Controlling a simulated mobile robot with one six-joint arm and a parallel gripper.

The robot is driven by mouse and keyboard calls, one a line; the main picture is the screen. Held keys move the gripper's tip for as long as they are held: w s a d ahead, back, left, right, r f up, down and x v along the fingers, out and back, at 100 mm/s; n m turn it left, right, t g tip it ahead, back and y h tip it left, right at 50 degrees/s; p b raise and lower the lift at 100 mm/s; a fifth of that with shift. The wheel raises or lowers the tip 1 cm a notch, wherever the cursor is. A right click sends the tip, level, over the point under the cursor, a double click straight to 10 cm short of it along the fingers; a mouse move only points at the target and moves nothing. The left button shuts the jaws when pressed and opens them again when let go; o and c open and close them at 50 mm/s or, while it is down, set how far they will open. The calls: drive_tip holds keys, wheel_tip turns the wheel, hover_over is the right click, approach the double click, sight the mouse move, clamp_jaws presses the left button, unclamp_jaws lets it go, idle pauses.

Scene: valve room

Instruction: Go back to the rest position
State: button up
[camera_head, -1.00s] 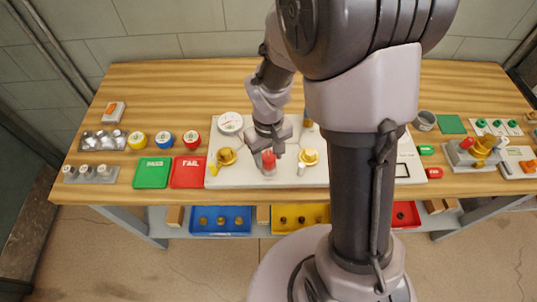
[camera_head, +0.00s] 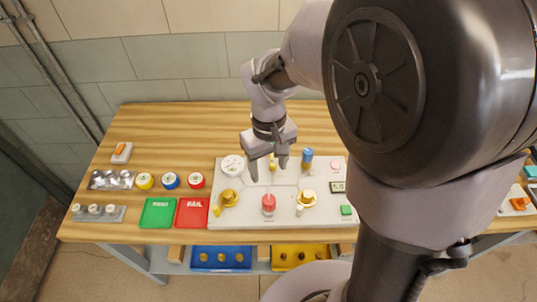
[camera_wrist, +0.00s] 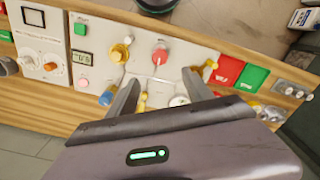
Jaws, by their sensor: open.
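My gripper (camera_head: 268,174) is open and empty above the white valve panel (camera_head: 237,216) on the wooden bench. In the wrist view its two fingers (camera_wrist: 157,103) stand apart with nothing between them. On the panel, a red knob (camera_head: 268,202) stands at the front middle, just in front of the gripper. A brass valve (camera_head: 229,197) is to its left and another brass valve (camera_head: 308,197) to its right. A white gauge (camera_head: 232,165) sits at the back left and a blue-topped part (camera_head: 307,156) at the back right. My arm hides the bench's right part.
A green tray (camera_head: 157,212) and a red tray (camera_head: 192,212) lie left of the panel, with several round coloured pieces behind them. Blue (camera_head: 221,257) and yellow (camera_head: 299,255) bins sit on a shelf below. The bench's back strip (camera_head: 190,125) is clear.

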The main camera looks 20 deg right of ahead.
drive_tip(key=shift+r, duration=0.7)
drive_tip(key=s+a+m+t+y+b, duration=0.1)
drive_tip(key=s+a+m+t+b, duration=0.1)
drive_tip(key=s+b, duration=0.3)
drive_tip(key=s+a+m+t+y+b, duration=0.1)
drive_tip(key=s+m+t+b, duration=0.2)
drive_tip(key=s+b, duration=0.3)
drive_tip(key=shift+s+a+f+m+t, duration=0.15)
drive_tip(key=shift+s+a+m+t, duration=0.25)
drive_tip(key=shift+s+m, duration=0.4)
drive_tip(key=shift+s+d, duration=0.1)
drive_tip(key=shift+s, duration=0.05)
